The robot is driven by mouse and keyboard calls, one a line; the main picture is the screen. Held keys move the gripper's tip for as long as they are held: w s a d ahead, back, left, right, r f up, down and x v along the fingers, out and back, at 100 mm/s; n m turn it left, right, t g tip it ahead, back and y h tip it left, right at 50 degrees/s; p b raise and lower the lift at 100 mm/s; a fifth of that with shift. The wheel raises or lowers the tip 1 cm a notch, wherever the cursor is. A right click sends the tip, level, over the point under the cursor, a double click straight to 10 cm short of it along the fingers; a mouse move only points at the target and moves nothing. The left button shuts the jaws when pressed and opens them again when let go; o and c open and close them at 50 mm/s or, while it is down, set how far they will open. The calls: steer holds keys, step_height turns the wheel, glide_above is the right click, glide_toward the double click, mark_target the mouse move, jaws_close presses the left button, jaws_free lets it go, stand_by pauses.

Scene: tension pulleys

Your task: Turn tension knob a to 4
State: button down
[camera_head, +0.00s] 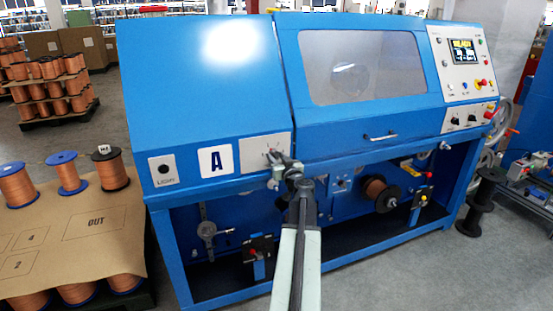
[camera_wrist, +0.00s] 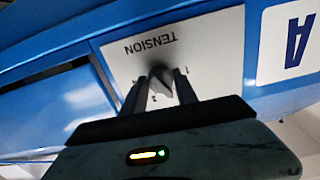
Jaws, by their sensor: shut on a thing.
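The blue machine (camera_head: 205,95) stands ahead of me, with a white "A" label (camera_head: 215,161) on its sloped front. Right of the label is a light panel (camera_head: 250,150) with the tension knob. In the wrist view the panel (camera_wrist: 205,45) reads "TENSION" upside down. The dark knob (camera_wrist: 160,75) is between the fingertips of my gripper (camera_wrist: 165,88), which is shut on it. In the head view my gripper (camera_head: 276,157) reaches the panel's right part. Digits 1 and 2 show near the knob; other marks and its exact pointer setting are hidden or blurred.
A cardboard-topped pallet (camera_head: 120,215) with copper spools stands at the left. A control panel with a lit screen (camera_head: 463,51) is at the machine's upper right. Black spools (camera_head: 483,200) stand on the floor at the right. My arm covers part of the machine's lower front.

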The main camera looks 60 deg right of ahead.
steer(key=m, duration=0.6)
steer(key=shift+a, duration=0.1)
steer(key=m, duration=0.5)
steer(key=shift+m, duration=0.4)
steer(key=m, duration=0.6)
steer(key=shift+r, duration=0.1)
steer(key=m, duration=0.5)
steer(key=shift+m, duration=0.4)
steer(key=c, duration=0.9)
jaws_free()
steer(key=shift+c, duration=0.2)
